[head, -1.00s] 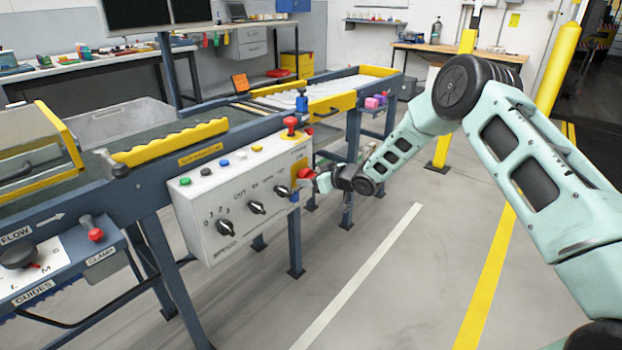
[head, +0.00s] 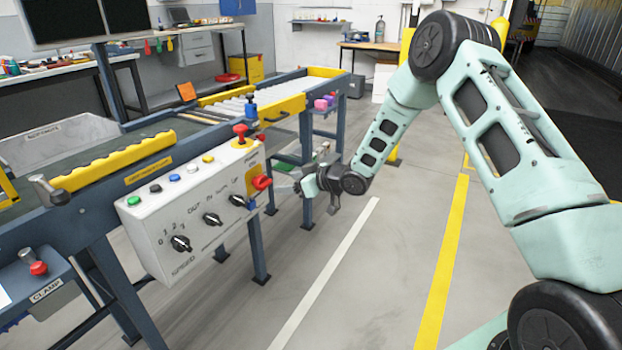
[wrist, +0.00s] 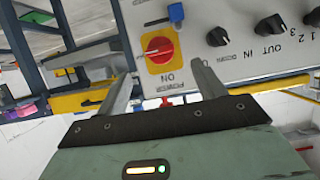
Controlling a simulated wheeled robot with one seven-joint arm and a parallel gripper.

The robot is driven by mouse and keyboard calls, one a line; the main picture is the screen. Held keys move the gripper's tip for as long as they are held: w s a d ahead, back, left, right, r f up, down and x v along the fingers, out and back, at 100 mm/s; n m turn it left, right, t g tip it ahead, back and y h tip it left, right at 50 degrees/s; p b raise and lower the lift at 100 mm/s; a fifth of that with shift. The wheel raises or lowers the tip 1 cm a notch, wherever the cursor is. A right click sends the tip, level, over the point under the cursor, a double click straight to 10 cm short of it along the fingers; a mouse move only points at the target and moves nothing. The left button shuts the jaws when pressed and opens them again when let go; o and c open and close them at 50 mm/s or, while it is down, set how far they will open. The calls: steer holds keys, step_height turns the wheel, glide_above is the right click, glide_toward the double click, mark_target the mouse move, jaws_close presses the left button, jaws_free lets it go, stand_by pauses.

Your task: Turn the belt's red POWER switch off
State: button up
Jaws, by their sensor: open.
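The red POWER switch (head: 262,183) is on the right end of the white control box. In the wrist view, where the picture is upside down, the red knob (wrist: 158,47) sits on a yellow plate with "ON" lettered beside it. My gripper (head: 294,186) is to the right of the switch in the head view, apart from it. In the wrist view my gripper (wrist: 162,75) is open and empty, its two fingers reaching toward the panel on either side of the switch. The exact gap to the knob is hard to tell.
Floor with a white line (head: 330,265) is free in front.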

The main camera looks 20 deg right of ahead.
steer(key=v, duration=0.7)
steer(key=shift+p, duration=0.3)
steer(key=s+a+r+g+h, duration=0.2)
steer(key=s+a+r+g, duration=0.15)
steer(key=s+a, duration=0.35)
steer(key=s+a+r+g+h, duration=0.2)
steer(key=s+a+r, duration=0.2)
steer(key=s+a, duration=0.35)
steer(key=s+a+r+g+h, duration=0.1)
steer(key=s+r+g+h, duration=0.15)
steer(key=s, duration=1.05)
steer(key=s+r+g+h, duration=0.1)
steer(key=s+g, duration=0.2)
steer(key=s, duration=1)
step_height(320, 180, up, 18)
steer(key=p, duration=1.7)
steer(key=shift+s+n+p, duration=0.3)
steer(key=shift+s+p, duration=0.05)
steer(key=shift+s, duration=0.1)
steer(key=shift+f, duration=0.2)
